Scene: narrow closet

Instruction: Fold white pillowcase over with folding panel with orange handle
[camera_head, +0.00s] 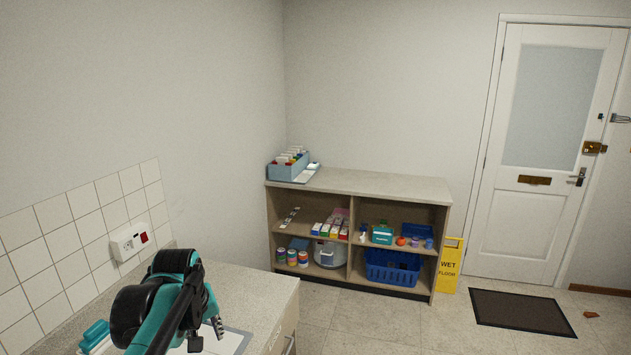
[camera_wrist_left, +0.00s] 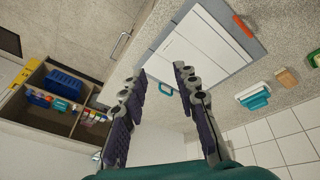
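The white pillowcase (camera_wrist_left: 190,48) lies flat on a grey folding board (camera_wrist_left: 249,47) in the left wrist view. A corner of the pillowcase (camera_head: 228,343) also shows at the bottom of the head view. The orange handle (camera_wrist_left: 243,26) sits at one end of the board, and a teal handle (camera_wrist_left: 168,89) is on its near edge. My left gripper (camera_wrist_left: 161,85) is open and empty, with its fingers apart above the board's near edge. In the head view, my left gripper (camera_head: 207,335) hangs over the counter and hides much of the board. My right gripper is out of view.
The board lies on a speckled counter (camera_head: 252,292) against a tiled wall. A teal-topped item (camera_head: 96,337) lies at the counter's left. A shelf unit (camera_head: 385,184) with a blue basket (camera_head: 392,268) stands beyond, beside a yellow wet-floor sign (camera_head: 450,266).

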